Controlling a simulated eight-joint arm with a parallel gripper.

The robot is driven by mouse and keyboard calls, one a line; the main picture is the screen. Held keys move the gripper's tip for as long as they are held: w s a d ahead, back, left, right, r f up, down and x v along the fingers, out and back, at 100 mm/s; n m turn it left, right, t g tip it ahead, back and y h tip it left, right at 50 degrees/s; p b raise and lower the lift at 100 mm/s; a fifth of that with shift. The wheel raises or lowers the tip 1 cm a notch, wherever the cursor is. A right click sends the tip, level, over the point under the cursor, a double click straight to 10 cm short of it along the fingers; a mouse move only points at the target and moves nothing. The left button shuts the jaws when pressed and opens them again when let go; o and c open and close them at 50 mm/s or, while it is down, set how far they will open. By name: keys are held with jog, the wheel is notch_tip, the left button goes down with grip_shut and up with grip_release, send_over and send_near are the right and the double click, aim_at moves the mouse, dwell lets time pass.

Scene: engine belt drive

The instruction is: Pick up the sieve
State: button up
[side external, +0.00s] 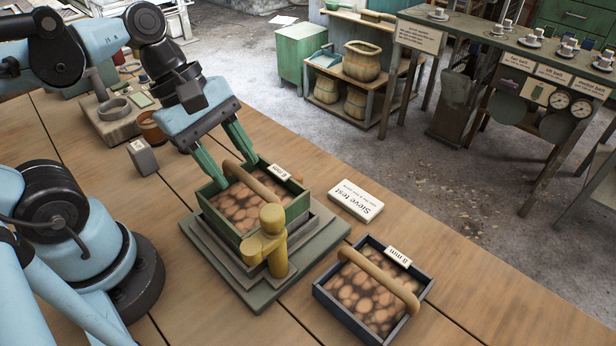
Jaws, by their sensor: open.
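Two box-shaped sieves with wooden bar handles hold round brown lumps. The green sieve (297,207) sits on a stepped grey-green base (262,298), with a small white label at its back right. The dark blue sieve (324,298), labelled "8 mm", stands on the table at the front right. My gripper (234,174) is open, with green fingers pointing down at the far left part of the green sieve. The fingertips appear on either side of its handle (262,190). I cannot tell whether they touch it. Nothing is held.
A yellow upright fixture (273,238) stands on the base close in front of the green sieve. A white "Sieve test" card (356,200) lies to the right. A small grey block (142,157) and a brown pot (152,127) stand at the back left.

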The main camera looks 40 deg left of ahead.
aim_at(247, 177)
jog(key=shift+x, duration=0.95)
jog(key=shift+w+d+f, duration=0.25)
jog(key=shift+w+f, duration=0.1)
jog(key=shift+f, duration=0.4)
jog(key=shift+w+d+f, duration=0.25)
jog(key=shift+w+f, duration=0.1)
jog(key=shift+f, duration=0.4)
jog(key=shift+x, duration=0.85)
jog(key=shift+f, duration=0.1)
grip_shut()
